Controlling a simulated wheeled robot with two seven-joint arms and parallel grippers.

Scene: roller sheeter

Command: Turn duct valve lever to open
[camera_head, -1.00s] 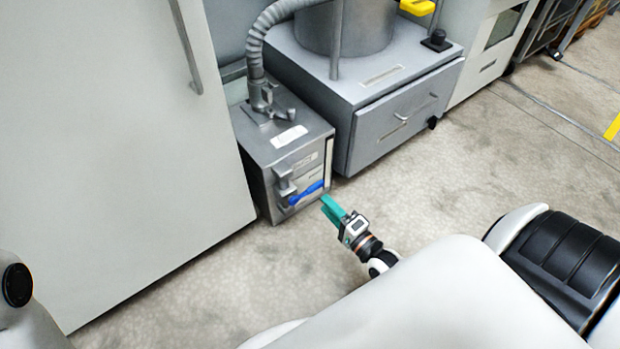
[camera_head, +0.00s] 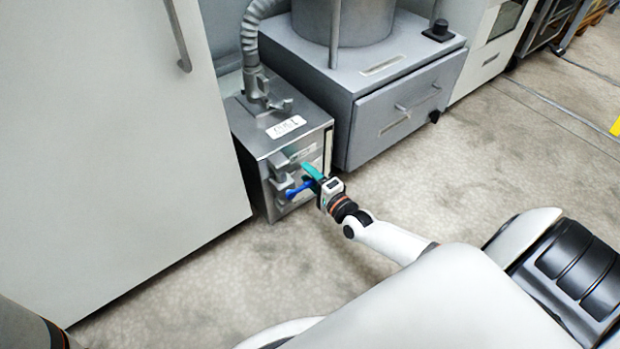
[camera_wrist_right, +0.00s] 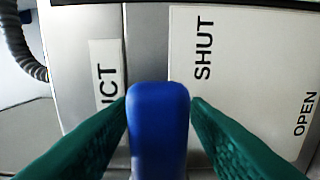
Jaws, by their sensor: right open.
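The blue valve lever (camera_head: 297,190) is on the front of a small grey metal box (camera_head: 250,148). In the head view it points right, toward my right gripper (camera_head: 311,175). The right gripper's green fingers are at the lever's free end. In the right wrist view the blue lever (camera_wrist_right: 159,130) stands between the two open fingers (camera_wrist_right: 160,120), with narrow gaps at their tips. Behind it, a plate (camera_wrist_right: 225,60) reads SHUT near the lever and OPEN farther right. My left gripper does not show.
A grey flexible hose (camera_head: 250,45) rises from the box top. A larger grey cabinet with a drawer (camera_head: 400,112) stands close on the right, and a tall white cabinet (camera_head: 110,150) on the left. The floor in front (camera_head: 190,285) is clear.

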